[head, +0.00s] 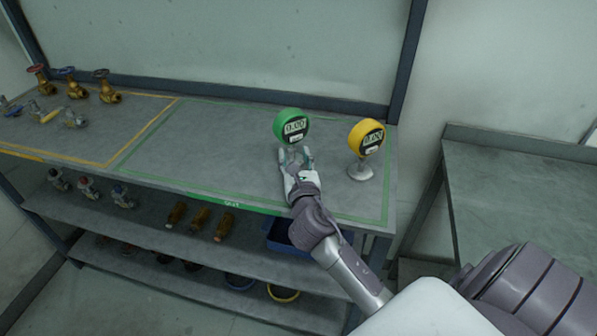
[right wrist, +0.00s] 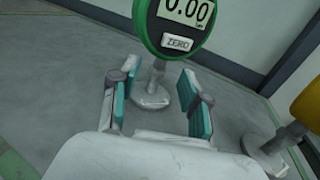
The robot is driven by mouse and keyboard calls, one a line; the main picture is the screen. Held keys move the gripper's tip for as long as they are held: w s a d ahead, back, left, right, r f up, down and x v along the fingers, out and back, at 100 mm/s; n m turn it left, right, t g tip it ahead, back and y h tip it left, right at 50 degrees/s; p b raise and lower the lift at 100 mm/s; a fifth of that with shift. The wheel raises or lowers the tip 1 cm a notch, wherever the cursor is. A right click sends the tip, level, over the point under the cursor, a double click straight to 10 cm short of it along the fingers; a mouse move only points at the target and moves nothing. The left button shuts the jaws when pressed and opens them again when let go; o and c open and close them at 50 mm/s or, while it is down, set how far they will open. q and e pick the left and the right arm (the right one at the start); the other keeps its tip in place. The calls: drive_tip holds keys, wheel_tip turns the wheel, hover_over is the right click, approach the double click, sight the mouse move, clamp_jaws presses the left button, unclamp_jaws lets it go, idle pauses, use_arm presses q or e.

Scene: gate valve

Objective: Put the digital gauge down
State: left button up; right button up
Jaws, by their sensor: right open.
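A green digital gauge (head: 291,126) stands upright on the bench, inside the green-taped area. In the right wrist view its green dial (right wrist: 184,22) reads 0.00, and its white base (right wrist: 152,92) rests on the bench top. My right gripper (head: 296,158) is in front of the gauge. In the right wrist view its two teal-padded fingers (right wrist: 160,98) are spread apart, one on each side of the stem and base, with gaps visible. A yellow digital gauge (head: 366,137) stands to the right on its own white base. My left gripper does not show.
The bench top (head: 215,150) is free to the left of the green gauge. Brass valves (head: 106,87) stand in the yellow-taped area at far left. A wall is behind the bench. Lower shelves hold several fittings and a blue bin (head: 283,238). Another table (head: 500,190) is at right.

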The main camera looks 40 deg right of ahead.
drive_tip(key=v, duration=0.6)
drive_tip(key=shift+s+a, duration=0.15)
drive_tip(key=shift+s, duration=0.15)
